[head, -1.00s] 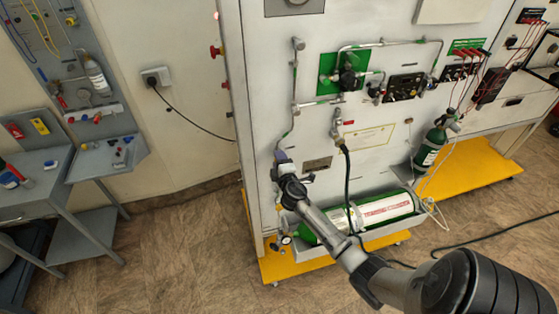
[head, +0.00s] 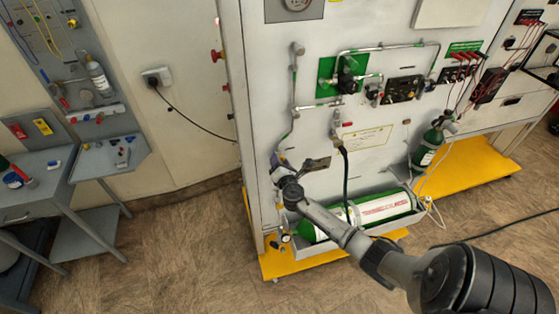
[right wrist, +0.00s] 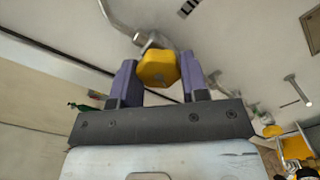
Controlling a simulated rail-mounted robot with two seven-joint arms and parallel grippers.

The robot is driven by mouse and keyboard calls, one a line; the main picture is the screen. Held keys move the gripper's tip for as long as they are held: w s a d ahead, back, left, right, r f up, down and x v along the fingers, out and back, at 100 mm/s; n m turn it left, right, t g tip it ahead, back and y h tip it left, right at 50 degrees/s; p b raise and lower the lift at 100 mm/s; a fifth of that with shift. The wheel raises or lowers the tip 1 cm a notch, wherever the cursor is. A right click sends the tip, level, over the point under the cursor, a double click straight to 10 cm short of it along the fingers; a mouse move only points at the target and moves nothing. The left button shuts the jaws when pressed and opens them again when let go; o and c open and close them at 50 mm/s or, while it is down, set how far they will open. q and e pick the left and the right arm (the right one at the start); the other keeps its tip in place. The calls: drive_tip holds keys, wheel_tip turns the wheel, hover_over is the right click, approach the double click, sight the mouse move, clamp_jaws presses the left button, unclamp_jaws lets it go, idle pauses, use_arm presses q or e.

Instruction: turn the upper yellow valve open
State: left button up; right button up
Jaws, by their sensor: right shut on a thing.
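The upper yellow valve (right wrist: 158,69) is a yellow faceted knob on a grey pipe of the white panel, seen in the right wrist view. It sits between the two purple fingers of my right gripper (right wrist: 159,80), which is shut on it. In the head view my right gripper (head: 279,158) is at the lower left of the panel, at the bottom of the left vertical pipe (head: 293,85). It hides the valve there. My left gripper is in neither view.
A black hose (head: 348,185) hangs just right of my gripper. A small green cylinder (head: 430,146) stands farther right. Open floor lies to the left.

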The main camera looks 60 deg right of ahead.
drive_tip(key=n+p, duration=0.2)
drive_tip(key=n, duration=0.3)
drive_tip(key=shift+n, duration=0.4)
idle(0.4)
drive_tip(key=o, duration=0.9)
drive_tip(key=shift+o, duration=0.2)
drive_tip(key=shift+s, duration=0.1)
drive_tip(key=v, duration=1.3)
drive_tip(key=shift+s+a+p, duration=0.25)
drive_tip(key=shift+a+p, duration=0.05)
